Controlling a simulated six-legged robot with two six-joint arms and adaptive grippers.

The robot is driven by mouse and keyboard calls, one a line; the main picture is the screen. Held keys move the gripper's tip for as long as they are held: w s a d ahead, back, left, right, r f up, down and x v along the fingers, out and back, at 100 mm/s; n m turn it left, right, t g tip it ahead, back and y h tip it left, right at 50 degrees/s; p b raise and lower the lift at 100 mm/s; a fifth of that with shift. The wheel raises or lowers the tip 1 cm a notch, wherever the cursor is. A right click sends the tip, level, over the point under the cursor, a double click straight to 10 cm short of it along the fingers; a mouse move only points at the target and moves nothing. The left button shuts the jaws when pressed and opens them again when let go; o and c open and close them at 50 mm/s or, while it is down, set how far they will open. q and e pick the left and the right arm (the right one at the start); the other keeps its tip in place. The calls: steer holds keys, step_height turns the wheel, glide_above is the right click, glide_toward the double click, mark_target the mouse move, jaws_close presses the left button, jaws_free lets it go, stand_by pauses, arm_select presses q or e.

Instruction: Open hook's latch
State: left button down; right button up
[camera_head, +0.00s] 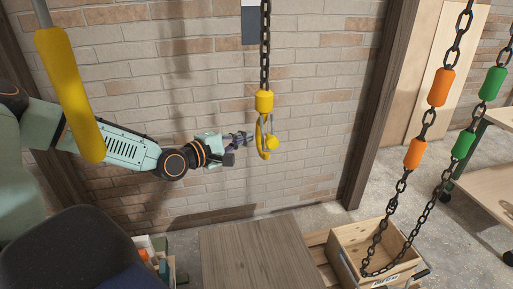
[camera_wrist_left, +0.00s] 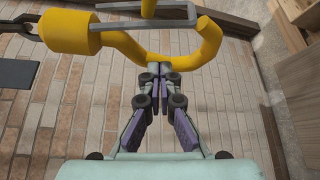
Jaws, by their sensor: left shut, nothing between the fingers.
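A yellow hook (camera_head: 264,151) hangs from a dark chain (camera_head: 265,45), below a yellow block (camera_head: 264,101). In the left wrist view the hook (camera_wrist_left: 207,42) curves across the top. My left gripper (camera_head: 246,138) is just left of the hook, shut and empty. In the left wrist view its fingertips (camera_wrist_left: 160,72) meet at the hook's near edge; I cannot tell if they touch it. My right gripper is out of view.
A yellow bar (camera_head: 70,80) hangs in front of my left arm. A wooden table (camera_head: 250,252) stands below the hook. Chains with orange sleeves (camera_head: 441,88) and green sleeves (camera_head: 492,84) hang at right over a wooden crate (camera_head: 352,236). A brick wall (camera_head: 320,130) stands behind.

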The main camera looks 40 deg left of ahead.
mark_target(269, 135)
arm_select(q)
steer(key=d, duration=0.2)
steer(key=w+d, duration=0.1)
steer(key=d, duration=0.1)
steer(key=shift+r, duration=0.2)
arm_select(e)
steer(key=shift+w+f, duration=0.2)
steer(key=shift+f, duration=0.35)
arm_select(q)
steer(key=shift+s+d+r+n, duration=0.1)
steer(key=shift+s+r+n, duration=0.1)
steer(key=shift+s+n, duration=0.1)
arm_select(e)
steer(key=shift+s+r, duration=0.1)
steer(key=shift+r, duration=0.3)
